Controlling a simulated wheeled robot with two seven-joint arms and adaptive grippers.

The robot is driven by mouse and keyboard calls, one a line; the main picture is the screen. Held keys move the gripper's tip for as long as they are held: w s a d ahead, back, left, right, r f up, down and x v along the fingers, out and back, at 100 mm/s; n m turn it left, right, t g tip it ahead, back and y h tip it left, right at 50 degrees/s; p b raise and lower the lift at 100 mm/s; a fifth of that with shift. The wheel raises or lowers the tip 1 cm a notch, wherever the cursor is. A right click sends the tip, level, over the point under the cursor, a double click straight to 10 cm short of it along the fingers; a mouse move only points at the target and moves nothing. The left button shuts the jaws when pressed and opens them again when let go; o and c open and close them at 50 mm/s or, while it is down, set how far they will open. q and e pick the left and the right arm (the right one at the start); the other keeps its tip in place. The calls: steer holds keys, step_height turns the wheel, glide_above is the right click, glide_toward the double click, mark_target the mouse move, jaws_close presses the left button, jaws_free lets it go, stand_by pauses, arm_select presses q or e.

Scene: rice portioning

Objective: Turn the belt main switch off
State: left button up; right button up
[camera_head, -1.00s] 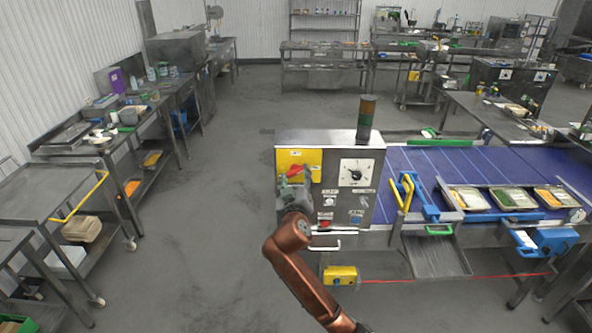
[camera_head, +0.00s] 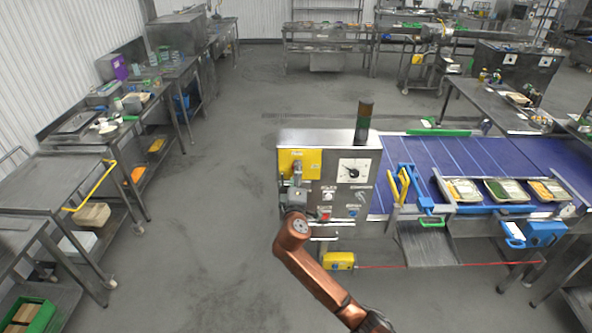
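The belt's control box (camera_head: 330,140) is a steel cabinet at the left end of the blue conveyor. A yellow plate (camera_head: 312,160), the main switch's backing, is at its upper left. My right gripper (camera_head: 297,168) is in front of this plate, pointing at it. The red switch handle is hidden behind the gripper, so its position cannot be told. The fingers are too small and end-on to show whether they are open or shut, or whether they touch the handle. My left gripper is not in view.
A dial (camera_head: 354,170) and small buttons sit right of and below the plate. A signal tower (camera_head: 363,125) stands on the box. The blue belt (camera_head: 430,160) carries trays at right. A yellow pedal box (camera_head: 339,261) is below. The floor at left is clear.

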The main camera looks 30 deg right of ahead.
steer(key=shift+a+n+p, duration=0.1)
steer(key=shift+n+p, duration=0.65)
steer(key=shift+n, duration=0.25)
steer(key=o, duration=1.2)
steer(key=shift+c, duration=0.2)
steer(key=shift+f, duration=0.1)
steer(key=v, duration=1.2)
